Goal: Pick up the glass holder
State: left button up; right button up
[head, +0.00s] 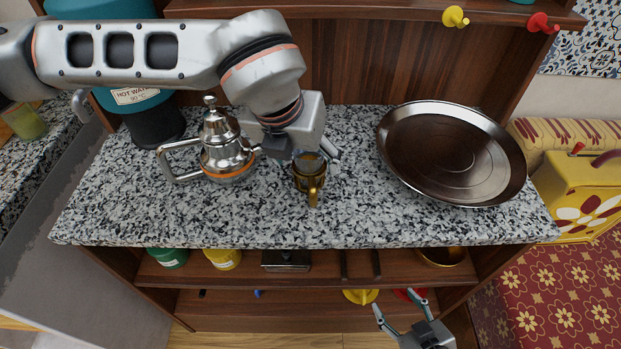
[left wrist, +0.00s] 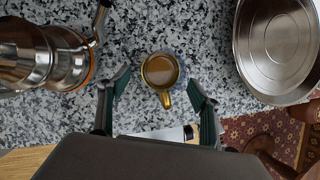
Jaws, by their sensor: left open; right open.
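The glass holder (head: 313,184) is a small brass-coloured cup holder with a handle, standing upright on the speckled countertop (head: 350,225). Its handle points toward the front edge. My left gripper (head: 306,156) is open above and just behind it, and partly hides its top in the head view. In the left wrist view the glass holder (left wrist: 159,71) shows from above, centred between the spread fingers of the left gripper (left wrist: 159,80). I cannot see the fingers touching it. My right gripper (head: 400,302) is open and empty, low in front of the shelves.
A shiny metal teapot (head: 225,150) stands close to the left of the glass holder. A large round metal tray (head: 455,155) lies to the right. A teal hot water dispenser (head: 155,118) stands at the back left. Bare countertop lies in front.

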pick_arm(q)
jog(key=x, duration=0.4)
jog(key=shift+s+f, duration=0.2)
jog(key=shift+f, duration=0.05)
jog(key=c, duration=1.3)
jog(key=shift+o, duration=0.2)
jog(key=shift+r, duration=0.2)
